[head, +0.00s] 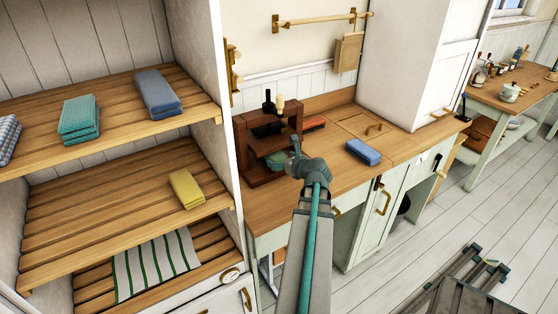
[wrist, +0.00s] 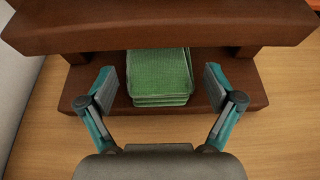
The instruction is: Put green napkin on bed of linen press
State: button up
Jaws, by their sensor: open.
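The linen press (head: 248,151) is a dark brown wooden frame on the counter, left of centre in the head view. In the wrist view its upper board (wrist: 235,35) spans the top, with its bed (wrist: 243,93) below. The folded green napkin (wrist: 158,72) lies on the bed, its far end hidden under the upper board. It shows in part in the head view (head: 276,160), behind my gripper (head: 293,152). My gripper (wrist: 161,85) is open, one finger on each side of the napkin, with a gap on both sides.
A blue folded cloth (head: 362,152) lies on the counter to the right, with bare wood around it. The open shelving on the left holds a teal cloth (head: 80,118), a blue cloth (head: 158,93), a yellow cloth (head: 187,188) and a striped towel (head: 155,262). Its side panel stands near the press.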

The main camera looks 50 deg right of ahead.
jog(key=b+v, duration=0.1)
jog(key=v, duration=0.6)
jog(key=shift+s+a, duration=0.2)
jog(key=shift+s, duration=0.1)
jog(key=shift+d+f+b, duration=0.1)
jog(key=shift+d+b, duration=0.05)
jog(key=shift+b, duration=0.9)
jog(key=shift+s+b, duration=0.25)
jog(key=shift+b, duration=0.9)
jog(key=s+a+r+b, duration=0.1)
jog(key=b, duration=0.2)
jog(key=shift+s+r, duration=0.2)
jog(key=shift+s, duration=0.05)
jog(key=shift+d, duration=0.1)
